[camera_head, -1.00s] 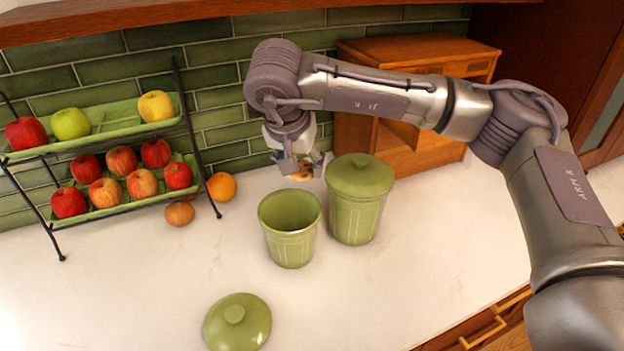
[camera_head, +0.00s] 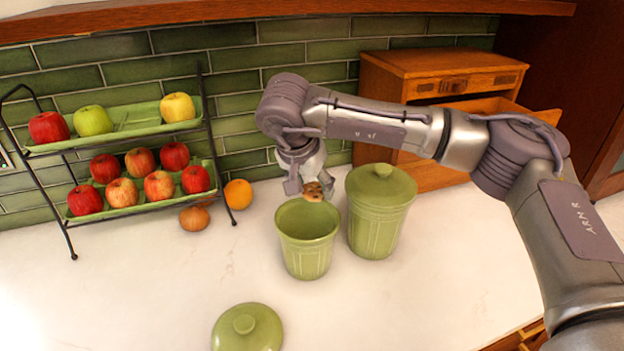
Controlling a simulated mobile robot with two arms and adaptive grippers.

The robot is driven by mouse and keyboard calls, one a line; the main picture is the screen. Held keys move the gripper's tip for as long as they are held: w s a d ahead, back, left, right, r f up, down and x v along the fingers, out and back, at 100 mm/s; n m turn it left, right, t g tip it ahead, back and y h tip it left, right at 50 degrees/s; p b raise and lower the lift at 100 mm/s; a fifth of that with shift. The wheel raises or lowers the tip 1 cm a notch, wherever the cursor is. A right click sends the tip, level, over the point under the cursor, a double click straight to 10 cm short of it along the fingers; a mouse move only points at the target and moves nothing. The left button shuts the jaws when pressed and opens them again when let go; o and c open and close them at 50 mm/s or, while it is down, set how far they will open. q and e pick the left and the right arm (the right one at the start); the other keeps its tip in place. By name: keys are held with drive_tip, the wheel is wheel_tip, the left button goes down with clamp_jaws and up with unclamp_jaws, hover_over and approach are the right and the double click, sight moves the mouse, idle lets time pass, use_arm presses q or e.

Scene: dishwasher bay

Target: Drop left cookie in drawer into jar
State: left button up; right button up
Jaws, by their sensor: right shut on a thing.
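My right gripper (camera_head: 311,190) is shut on a brown cookie (camera_head: 314,193). It holds the cookie just above the back rim of the open green jar (camera_head: 307,257), which stands upright on the counter. The cookie overlaps the far side of the jar's mouth in this view. A green lid (camera_head: 247,328) lies on the counter in front of the jar. The wooden drawer box (camera_head: 440,68) stands at the back, with a drawer (camera_head: 490,105) pulled open, partly hidden by my right arm. My left gripper is not in view.
A second green jar with its lid on (camera_head: 378,215) stands close to the right of the open jar. A two-tier fruit rack (camera_head: 207,125) stands at left, with an orange (camera_head: 238,194) and an onion (camera_head: 194,218) beside it. The front-left counter is clear.

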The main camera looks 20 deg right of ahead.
drive_tip(key=o, duration=0.7)
drive_tip(key=shift+o, duration=0.2)
drive_tip(key=shift+r, duration=0.15)
drive_tip(key=v, duration=1.1)
drive_tip(key=shift+s+a+r, duration=0.15)
drive_tip(key=shift+r, duration=0.2)
